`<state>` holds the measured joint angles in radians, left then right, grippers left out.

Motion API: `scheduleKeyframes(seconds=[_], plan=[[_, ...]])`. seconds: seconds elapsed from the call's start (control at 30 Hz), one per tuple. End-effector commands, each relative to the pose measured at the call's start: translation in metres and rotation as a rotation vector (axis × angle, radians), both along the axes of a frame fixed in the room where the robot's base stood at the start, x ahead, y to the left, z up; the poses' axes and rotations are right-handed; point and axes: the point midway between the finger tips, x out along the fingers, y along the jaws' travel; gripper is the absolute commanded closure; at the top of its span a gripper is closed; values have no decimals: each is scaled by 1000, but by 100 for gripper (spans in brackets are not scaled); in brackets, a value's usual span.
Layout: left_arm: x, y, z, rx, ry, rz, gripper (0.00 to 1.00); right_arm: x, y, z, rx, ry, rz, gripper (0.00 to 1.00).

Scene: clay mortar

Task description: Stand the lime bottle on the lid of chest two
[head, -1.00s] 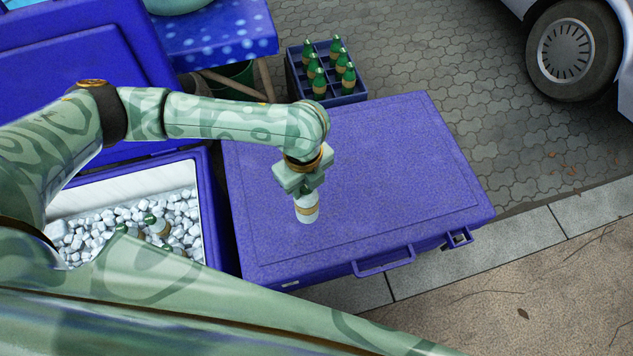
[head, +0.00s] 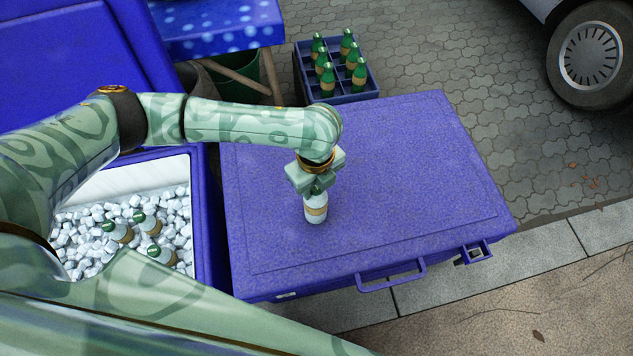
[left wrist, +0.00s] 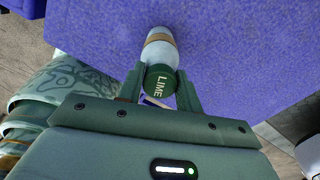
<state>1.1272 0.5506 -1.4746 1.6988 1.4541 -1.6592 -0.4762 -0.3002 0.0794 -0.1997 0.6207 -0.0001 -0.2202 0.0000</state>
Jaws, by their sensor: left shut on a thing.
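The lime bottle (head: 316,210) is pale with a tan band and a green cap; the cap reads LIME in the left wrist view (left wrist: 160,82). My left gripper (head: 315,187) is shut on its upper end from above. The bottle is about upright, its base over the front-left part of the closed purple-blue chest's lid (head: 400,170). I cannot tell whether the base touches the lid. The lid also fills most of the left wrist view (left wrist: 240,50). No number shows on this chest. My right gripper is not in view.
An open chest (head: 207,220) at left holds ice and several green-capped bottles (head: 118,230). A crate of green bottles (head: 350,97) stands behind the closed lid. A spotted table (head: 225,30) is at the back, a car wheel (head: 592,55) at far right. The lid is otherwise clear.

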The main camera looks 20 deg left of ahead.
Motion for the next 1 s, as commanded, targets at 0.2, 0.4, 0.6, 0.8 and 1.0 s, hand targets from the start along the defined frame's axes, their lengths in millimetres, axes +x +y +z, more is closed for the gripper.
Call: scheduleKeyframes(seconds=[0.2, 0.4, 0.6, 0.8, 1.0], plan=[[0, 0, -1, -1, -1, 1, 51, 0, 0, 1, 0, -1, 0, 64], [0, 0, -1, 0, 0, 0, 43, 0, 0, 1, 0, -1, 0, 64], [0, 0, 8, 1, -3, 0, 43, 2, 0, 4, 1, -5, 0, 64], [1, 0, 55, -1, -10, 1, 43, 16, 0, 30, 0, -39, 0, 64], [1, 0, 99, -1, -7, 1, 43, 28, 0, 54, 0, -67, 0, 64]])
